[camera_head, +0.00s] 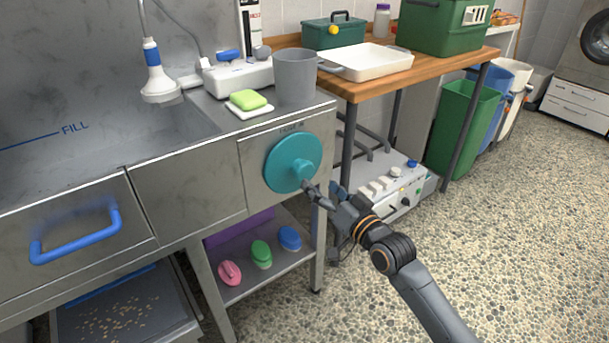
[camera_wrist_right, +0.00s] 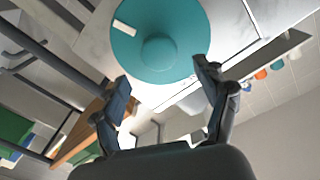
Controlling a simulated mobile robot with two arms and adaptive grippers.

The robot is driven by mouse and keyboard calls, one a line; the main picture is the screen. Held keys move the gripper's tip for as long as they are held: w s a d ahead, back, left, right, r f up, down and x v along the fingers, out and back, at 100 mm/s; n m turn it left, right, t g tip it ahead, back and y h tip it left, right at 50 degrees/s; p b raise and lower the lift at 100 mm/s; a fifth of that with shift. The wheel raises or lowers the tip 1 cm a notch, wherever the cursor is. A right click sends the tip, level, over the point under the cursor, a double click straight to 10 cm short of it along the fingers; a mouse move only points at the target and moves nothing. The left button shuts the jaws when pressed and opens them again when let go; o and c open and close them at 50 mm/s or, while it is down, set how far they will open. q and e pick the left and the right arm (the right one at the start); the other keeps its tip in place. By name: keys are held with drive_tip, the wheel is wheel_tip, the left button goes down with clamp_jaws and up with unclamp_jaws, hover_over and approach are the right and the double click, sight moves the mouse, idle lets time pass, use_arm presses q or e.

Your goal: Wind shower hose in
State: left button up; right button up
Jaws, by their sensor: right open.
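A teal hose reel wheel (camera_head: 291,161) with a knob at its middle is mounted on the front of the steel sink unit. In the right wrist view the teal wheel (camera_wrist_right: 160,75) fills the top, with a pale label on its face. My right gripper (camera_head: 319,190) is just right of and below the wheel's hub in the head view. In the right wrist view its two fingers (camera_wrist_right: 165,78) are spread apart with nothing between them. I cannot tell whether a fingertip touches the wheel. A white shower head (camera_head: 159,84) with a blue collar hangs over the basin. My left gripper is out of view.
A grey cup (camera_head: 295,76) and a green sponge (camera_head: 248,99) stand on the counter above the wheel. A white control box (camera_head: 392,190) sits low behind my right gripper. A shelf below holds several brushes (camera_head: 261,253). The pebbled floor (camera_head: 520,230) at right is clear.

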sight(307, 173)
drive_tip(key=shift+x, duration=1.2)
drive_tip(key=b+x, duration=0.1)
drive_tip(key=x, duration=0.3)
drive_tip(key=shift+f, duration=0.1)
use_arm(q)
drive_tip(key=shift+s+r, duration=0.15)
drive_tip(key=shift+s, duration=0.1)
use_arm(e)
drive_tip(key=shift+x, duration=0.75)
drive_tip(key=shift+c, duration=0.4)
clamp_jaws()
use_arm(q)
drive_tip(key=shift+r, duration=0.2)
